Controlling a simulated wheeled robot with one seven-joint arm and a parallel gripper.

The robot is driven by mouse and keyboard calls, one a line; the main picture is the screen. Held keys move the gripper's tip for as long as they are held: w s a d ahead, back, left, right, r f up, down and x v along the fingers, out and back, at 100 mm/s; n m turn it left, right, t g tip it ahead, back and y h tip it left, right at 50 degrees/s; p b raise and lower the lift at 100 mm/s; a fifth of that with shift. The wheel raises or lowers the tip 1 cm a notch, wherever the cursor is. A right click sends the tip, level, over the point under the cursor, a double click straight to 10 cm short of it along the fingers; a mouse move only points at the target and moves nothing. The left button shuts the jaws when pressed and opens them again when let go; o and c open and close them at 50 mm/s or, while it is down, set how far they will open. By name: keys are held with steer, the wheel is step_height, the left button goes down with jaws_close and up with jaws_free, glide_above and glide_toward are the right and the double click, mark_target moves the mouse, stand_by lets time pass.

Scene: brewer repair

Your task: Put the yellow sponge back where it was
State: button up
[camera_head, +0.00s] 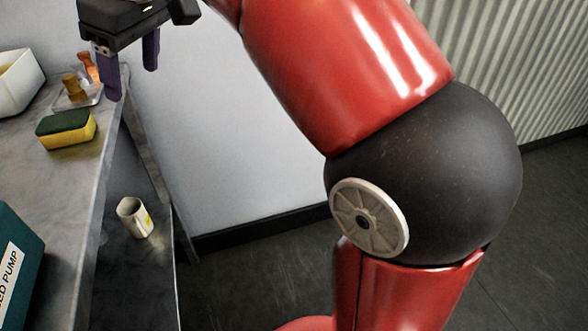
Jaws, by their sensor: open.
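The yellow sponge (67,130) with a dark green top lies flat on the grey marbled counter (62,205) at the left. My gripper (132,75), with two purple fingers, is open and empty. In the picture it is above and to the right of the sponge, apart from it, by the counter's far right edge. One finger overlaps the edge of a small clear tray (62,104) in the picture; I cannot tell whether they touch.
On the tray are small amber and orange items (75,87). A white bin (18,82) stands at the far left. A teal box (15,270) marked "PUMP" is at the near left.

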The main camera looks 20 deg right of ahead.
steer(key=s+d+f+m+t+h, duration=0.1)
steer(key=s+d+f+m, duration=0.2)
steer(key=s+d+f, duration=0.2)
steer(key=s+d+f+m+t+h, duration=0.1)
steer(key=s+d+f+m, duration=0.3)
steer(key=f, duration=0.7)
steer(key=s+d+f+m, duration=0.3)
steer(key=s+d+f, duration=0.4)
steer(key=d, duration=0.1)
steer(key=shift+s+f+t+h, duration=0.15)
steer(key=shift+f+t+h, duration=0.25)
steer(key=shift+c, duration=0.5)
